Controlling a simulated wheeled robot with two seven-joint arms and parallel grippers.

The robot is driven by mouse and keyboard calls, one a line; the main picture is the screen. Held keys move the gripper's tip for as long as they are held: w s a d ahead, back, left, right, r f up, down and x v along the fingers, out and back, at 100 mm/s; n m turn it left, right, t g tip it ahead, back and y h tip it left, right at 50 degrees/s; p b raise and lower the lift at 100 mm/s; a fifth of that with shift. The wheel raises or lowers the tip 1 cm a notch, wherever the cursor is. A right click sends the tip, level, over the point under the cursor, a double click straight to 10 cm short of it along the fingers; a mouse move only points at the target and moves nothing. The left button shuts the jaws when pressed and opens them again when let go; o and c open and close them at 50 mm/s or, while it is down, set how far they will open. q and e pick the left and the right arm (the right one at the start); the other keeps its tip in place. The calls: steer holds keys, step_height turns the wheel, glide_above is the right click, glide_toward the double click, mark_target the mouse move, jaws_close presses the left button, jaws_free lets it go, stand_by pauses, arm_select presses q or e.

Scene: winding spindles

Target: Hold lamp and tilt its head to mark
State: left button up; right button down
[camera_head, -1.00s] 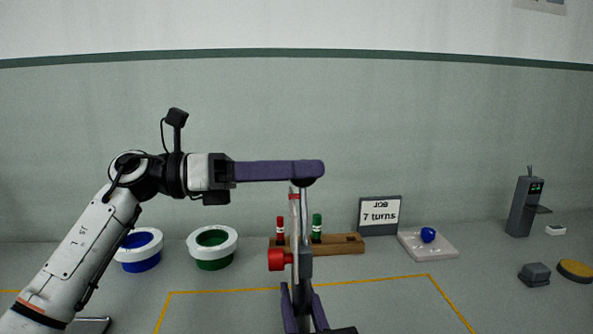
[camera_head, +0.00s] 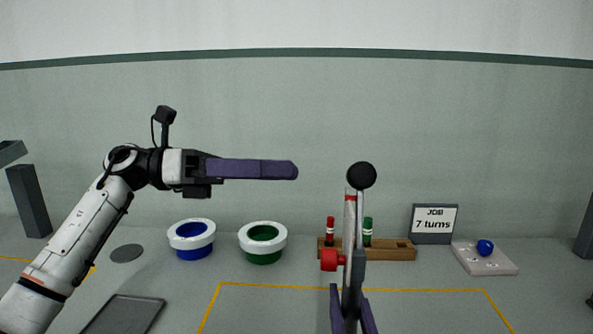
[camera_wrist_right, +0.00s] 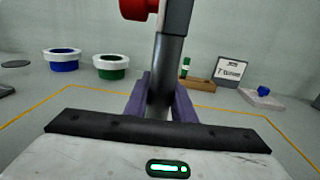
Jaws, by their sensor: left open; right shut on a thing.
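Nothing here is plainly a lamp. My right gripper (camera_head: 352,312) is shut on the dark handle of an upright tool (camera_head: 359,270), with a red knob (camera_head: 329,260) on its left side, a slim red-banded rod and a black ball (camera_head: 361,176) on top. In the right wrist view the handle (camera_wrist_right: 166,75) stands between the purple fingers (camera_wrist_right: 161,103); the tool's top is out of that view. My left gripper (camera_head: 290,170) is open and empty, left of the black ball and apart from it. Its fingers are seen edge-on, so their gap is hidden. No mark can be made out.
Behind stand a blue-centred white-rimmed pot (camera_head: 191,252), a green one (camera_head: 263,257), a wooden rack (camera_head: 398,250) with red and green pegs, a "7 turns" sign (camera_head: 435,238) and a pale tray (camera_head: 492,266) with a blue knob. A dark tray (camera_head: 125,315) lies front left.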

steer(key=shift+r, duration=0.1)
steer(key=c, duration=1.4)
jaws_free()
